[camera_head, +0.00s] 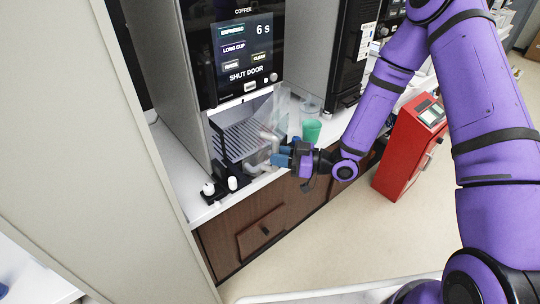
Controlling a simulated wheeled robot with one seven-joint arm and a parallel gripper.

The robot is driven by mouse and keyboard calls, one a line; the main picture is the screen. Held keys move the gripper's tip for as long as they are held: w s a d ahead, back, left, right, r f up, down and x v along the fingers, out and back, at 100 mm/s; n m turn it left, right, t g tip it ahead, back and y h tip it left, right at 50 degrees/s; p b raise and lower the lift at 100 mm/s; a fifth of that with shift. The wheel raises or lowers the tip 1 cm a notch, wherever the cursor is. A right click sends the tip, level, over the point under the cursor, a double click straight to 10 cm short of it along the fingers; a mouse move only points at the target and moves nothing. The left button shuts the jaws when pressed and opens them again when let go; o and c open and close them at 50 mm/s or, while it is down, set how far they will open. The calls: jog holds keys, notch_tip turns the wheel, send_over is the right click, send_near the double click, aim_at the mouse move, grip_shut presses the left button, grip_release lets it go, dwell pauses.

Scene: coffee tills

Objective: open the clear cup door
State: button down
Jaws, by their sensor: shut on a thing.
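The coffee machine (243,50) stands on the counter, its screen reading "SHUT DOOR", "6 s", "ESPRESSO" and "LONG CUP". The clear cup door (277,108) shows as a see-through panel at the bay's right side, swung out from the opening. My gripper (278,159) is at the lower right front of the bay, shut at the pale door handle (268,140). The blue fingers hide part of the handle and the exact contact.
A green cup (311,131) stands on the counter just right of the door, with a clear container (310,105) behind it. A red bin-like unit (406,150) stands on the floor at right. Small white-topped items (209,188) sit at the counter's front left.

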jog(key=shift+w+d, duration=0.1)
jog(key=shift+d, duration=0.2)
jog(key=d, duration=0.6)
jog(key=shift+w, duration=0.15)
jog(key=shift+r, duration=0.1)
dwell(0.3)
jog(key=shift+w+d, duration=0.25)
jog(key=shift+d, duration=0.6)
jog(key=shift+w+d, duration=0.2)
jog(key=shift+d, duration=0.6)
jog(key=shift+w+d, duration=0.25)
jog(key=shift+d, duration=0.6)
jog(key=c, duration=0.9)
grip_release()
jog(key=shift+s, duration=0.1)
jog(key=v, duration=1)
jog(key=shift+d, duration=0.35)
